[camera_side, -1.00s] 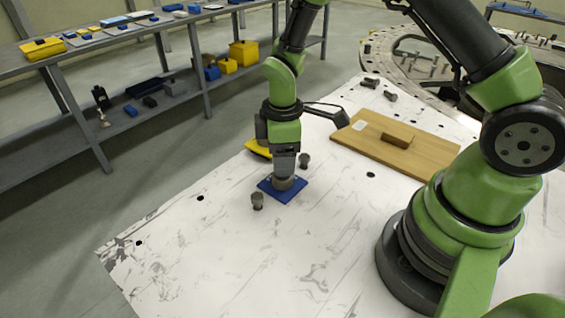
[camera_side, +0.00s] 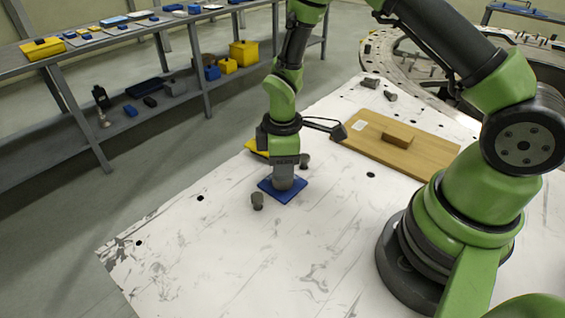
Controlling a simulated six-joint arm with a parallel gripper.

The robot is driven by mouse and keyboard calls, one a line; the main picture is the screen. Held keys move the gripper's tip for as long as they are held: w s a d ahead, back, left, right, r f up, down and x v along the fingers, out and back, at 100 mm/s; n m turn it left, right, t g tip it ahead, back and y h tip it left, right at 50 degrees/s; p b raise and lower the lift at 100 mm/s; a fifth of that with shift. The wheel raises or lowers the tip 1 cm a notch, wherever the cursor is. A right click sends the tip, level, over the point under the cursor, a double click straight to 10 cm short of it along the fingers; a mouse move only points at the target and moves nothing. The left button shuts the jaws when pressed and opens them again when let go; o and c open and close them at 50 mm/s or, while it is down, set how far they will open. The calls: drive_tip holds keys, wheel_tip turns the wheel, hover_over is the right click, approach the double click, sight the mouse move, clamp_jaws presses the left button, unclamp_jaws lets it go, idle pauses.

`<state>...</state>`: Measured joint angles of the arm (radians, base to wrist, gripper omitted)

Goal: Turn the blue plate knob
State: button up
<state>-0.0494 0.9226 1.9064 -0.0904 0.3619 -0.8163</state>
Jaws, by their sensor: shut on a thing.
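The blue plate (camera_side: 290,193) lies flat on the white table, below my gripper. Its grey round knob (camera_side: 283,182) stands up from the plate's middle. My gripper (camera_side: 284,172) points straight down over the plate and is shut on the knob. The upper part of the knob is hidden by the gripper, and the fingertips are too small to make out clearly.
A yellow plate (camera_side: 258,148) is partly hidden behind my gripper. A wooden board (camera_side: 375,145) with a block lies at right. The table's front is clear.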

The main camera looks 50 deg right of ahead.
drive_tip(key=shift+m, duration=0.8)
drive_tip(key=m, duration=0.7)
drive_tip(key=shift+m, duration=0.4)
drive_tip(key=m, duration=0.4)
drive_tip(key=shift+m, duration=2.1)
drive_tip(key=o, duration=0.9)
drive_tip(key=shift+o, duration=0.2)
